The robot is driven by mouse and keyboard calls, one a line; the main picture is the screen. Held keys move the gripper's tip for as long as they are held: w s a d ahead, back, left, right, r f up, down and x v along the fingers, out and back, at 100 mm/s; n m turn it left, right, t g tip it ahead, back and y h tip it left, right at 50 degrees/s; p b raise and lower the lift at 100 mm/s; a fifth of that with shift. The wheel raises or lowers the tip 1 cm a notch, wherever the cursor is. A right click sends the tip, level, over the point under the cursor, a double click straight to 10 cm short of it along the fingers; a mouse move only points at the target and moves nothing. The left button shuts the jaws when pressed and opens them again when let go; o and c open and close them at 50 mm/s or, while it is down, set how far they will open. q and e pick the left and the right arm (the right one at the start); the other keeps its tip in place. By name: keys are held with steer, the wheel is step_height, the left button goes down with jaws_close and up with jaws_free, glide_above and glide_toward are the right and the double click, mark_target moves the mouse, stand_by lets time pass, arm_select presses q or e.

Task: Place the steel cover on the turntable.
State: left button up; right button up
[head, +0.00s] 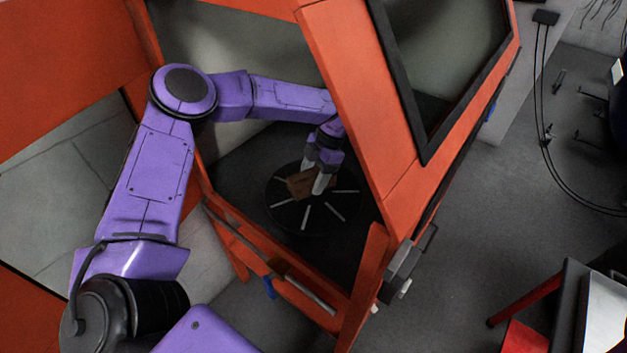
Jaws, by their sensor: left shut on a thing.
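The turntable (331,211) is a dark round disc with pale radial bars, inside the orange-framed enclosure. My left gripper (316,187) reaches in through the enclosure's opening and is over the turntable's upper part. It is shut on a small, brown, box-like piece (299,186), which I take to be the steel cover, though it looks brown here. The piece looks tilted, and the fingers hide part of it. I cannot tell whether it touches the disc or hangs just above it. My right gripper is not in view.
Orange frame posts (357,95) and a windowed door panel stand close to the right of my left arm. A low orange rail (270,262) crosses the front of the opening. Black cables (548,140) hang at the right. Grey floor there is mostly open.

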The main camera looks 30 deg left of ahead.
arm_select(q)
steer(key=shift+w+f, duration=0.15)
steer(key=shift+f, duration=0.35)
steer(key=shift+w+f, duration=0.15)
steer(key=shift+f, duration=0.35)
steer(key=shift+w+f, duration=0.1)
steer(key=shift+f, duration=0.15)
steer(key=shift+c, duration=0.6)
steer(key=shift+s+r, duration=0.15)
steer(key=shift+s, duration=0.15)
steer(key=o, duration=1.5)
steer(key=shift+w+f, duration=0.1)
steer(key=shift+f, duration=0.1)
steer(key=shift+r, duration=0.2)
steer(key=shift+w+r, duration=0.1)
steer(key=shift+r, duration=0.15)
steer(key=b+v, duration=0.1)
steer(key=v, duration=1)
steer(key=shift+w+d+r+b, duration=0.1)
steer(key=shift+r+b, duration=0.1)
steer(key=shift+b, duration=0.1)
